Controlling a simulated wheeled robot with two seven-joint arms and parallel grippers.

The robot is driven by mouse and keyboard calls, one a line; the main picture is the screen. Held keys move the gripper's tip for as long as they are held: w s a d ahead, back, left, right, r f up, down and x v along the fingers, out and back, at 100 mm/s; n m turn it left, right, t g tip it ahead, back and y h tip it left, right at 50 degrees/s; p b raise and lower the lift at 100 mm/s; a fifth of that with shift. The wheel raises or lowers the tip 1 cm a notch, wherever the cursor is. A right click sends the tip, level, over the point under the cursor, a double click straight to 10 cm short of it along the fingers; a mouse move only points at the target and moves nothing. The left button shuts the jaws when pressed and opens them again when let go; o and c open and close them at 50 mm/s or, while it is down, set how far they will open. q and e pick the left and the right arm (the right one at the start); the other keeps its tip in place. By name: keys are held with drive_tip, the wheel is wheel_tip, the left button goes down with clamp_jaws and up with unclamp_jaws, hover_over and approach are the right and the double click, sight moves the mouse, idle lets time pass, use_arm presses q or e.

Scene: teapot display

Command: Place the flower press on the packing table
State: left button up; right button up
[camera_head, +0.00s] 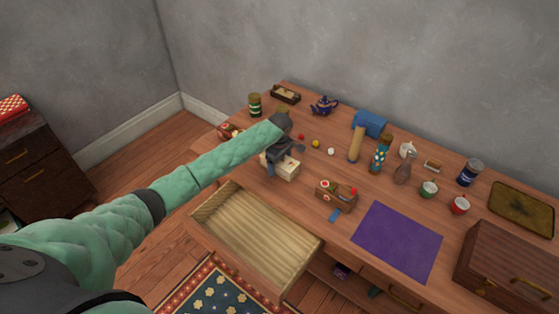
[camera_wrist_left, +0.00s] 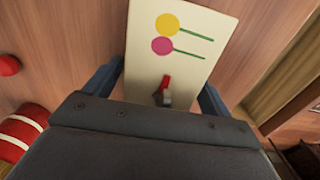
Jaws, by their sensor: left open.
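The flower press (camera_head: 286,168) looks like a cream block on the wooden desk, behind the open drawer. In the left wrist view the flower press (camera_wrist_left: 190,45) shows a cream face with a yellow and a pink flower on green stems, and a small red-and-grey part near the hand. My left gripper (camera_head: 286,158) is over it, with the jaws open and one dark finger on either side. The near end of the press is hidden by the hand. I cannot tell whether the fingers touch it. No table is marked as the packing table. My right gripper is not in view.
The desk (camera_head: 460,235) carries a purple mat (camera_head: 398,240), a wooden box of small things (camera_head: 337,194), a blue teapot (camera_head: 324,106), jars and cups. An empty drawer (camera_head: 255,240) stands open at the front. A brown chest (camera_head: 510,265) is at the right.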

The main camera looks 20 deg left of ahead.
use_arm(q)
drive_tip(key=shift+r, duration=0.15)
drive_tip(key=shift+r+b, duration=0.3)
drive_tip(key=shift+r, duration=0.05)
wheel_tip(320, 180, up, 10)
drive_tip(key=b, duration=0.3)
drive_tip(key=shift+r, duration=0.65)
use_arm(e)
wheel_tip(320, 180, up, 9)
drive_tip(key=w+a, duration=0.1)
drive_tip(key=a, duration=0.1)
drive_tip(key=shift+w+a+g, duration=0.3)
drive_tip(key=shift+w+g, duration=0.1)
use_arm(q)
drive_tip(key=shift+f, duration=0.15)
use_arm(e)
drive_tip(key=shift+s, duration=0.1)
